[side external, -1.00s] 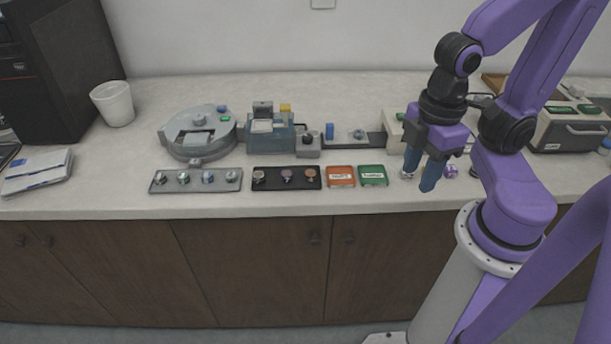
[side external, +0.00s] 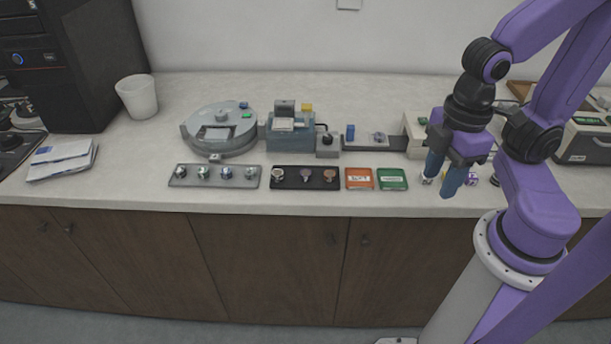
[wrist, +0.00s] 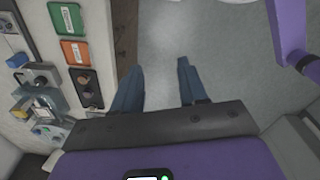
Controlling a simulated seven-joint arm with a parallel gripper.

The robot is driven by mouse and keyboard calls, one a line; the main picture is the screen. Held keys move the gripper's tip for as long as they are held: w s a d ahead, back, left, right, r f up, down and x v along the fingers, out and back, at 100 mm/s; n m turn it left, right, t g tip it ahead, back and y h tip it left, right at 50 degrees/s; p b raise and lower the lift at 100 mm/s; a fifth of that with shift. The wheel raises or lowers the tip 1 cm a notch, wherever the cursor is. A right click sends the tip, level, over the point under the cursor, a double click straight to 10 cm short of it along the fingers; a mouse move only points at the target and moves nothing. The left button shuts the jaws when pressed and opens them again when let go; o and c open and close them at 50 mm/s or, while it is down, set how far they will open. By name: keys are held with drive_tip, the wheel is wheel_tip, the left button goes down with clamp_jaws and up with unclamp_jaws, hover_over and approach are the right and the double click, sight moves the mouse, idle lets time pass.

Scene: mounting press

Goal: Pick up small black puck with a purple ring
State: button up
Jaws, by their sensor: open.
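Several small pucks lie on the counter in the side view, and I cannot tell for sure which one is black with a purple ring. A small purple-and-white item (side external: 472,175) lies just right of my fingers, partly hidden by the arm. In the black tray (side external: 291,185), the middle puck (side external: 305,174) looks dark with a purplish tint. My gripper (side external: 438,185) is open and empty, fingers pointing down near the counter's front edge, right of the green tray. In the wrist view the open fingers (wrist: 157,66) have only grey floor between them.
An orange tray (side external: 359,179) and a green tray (side external: 392,180) sit between the black tray and my gripper. A grey tray (side external: 184,184) holds several pucks at left. The press machine (side external: 290,128) stands behind. A dark item (side external: 495,180) is near the arm.

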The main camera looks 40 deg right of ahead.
idle(0.5)
drive_tip(key=w+a+f+n+t+h, duration=0.1)
drive_tip(key=w+a+f+n+h, duration=0.2)
drive_tip(key=w+a, duration=0.4)
drive_tip(key=w+a+f+n+h, duration=0.15)
drive_tip(key=w+a+h, duration=0.25)
drive_tip(key=w, duration=0.5)
drive_tip(key=w+a+f+n+t+h, duration=0.1)
drive_tip(key=w+a+f+n+h, duration=0.2)
drive_tip(key=w+a, duration=0.45)
drive_tip(key=h, duration=0.5)
approach(304, 174)
drive_tip(key=d, duration=0.3)
drive_tip(key=shift+d+r+t, duration=0.15)
drive_tip(key=shift+t, duration=0.15)
drive_tip(key=shift+w+d+f, duration=0.15)
drive_tip(key=shift+d+f, duration=0.3)
drive_tip(key=shift+d, duration=0.3)
drive_tip(key=shift+w+d+f, duration=0.2)
drive_tip(key=shift+d+f, duration=0.25)
drive_tip(key=shift+d, duration=0.35)
drive_tip(key=shift+w+d+f, duration=0.15)
drive_tip(key=shift+d+f, duration=0.3)
drive_tip(key=shift+d, duration=0.3)
drive_tip(key=c, duration=0.8)
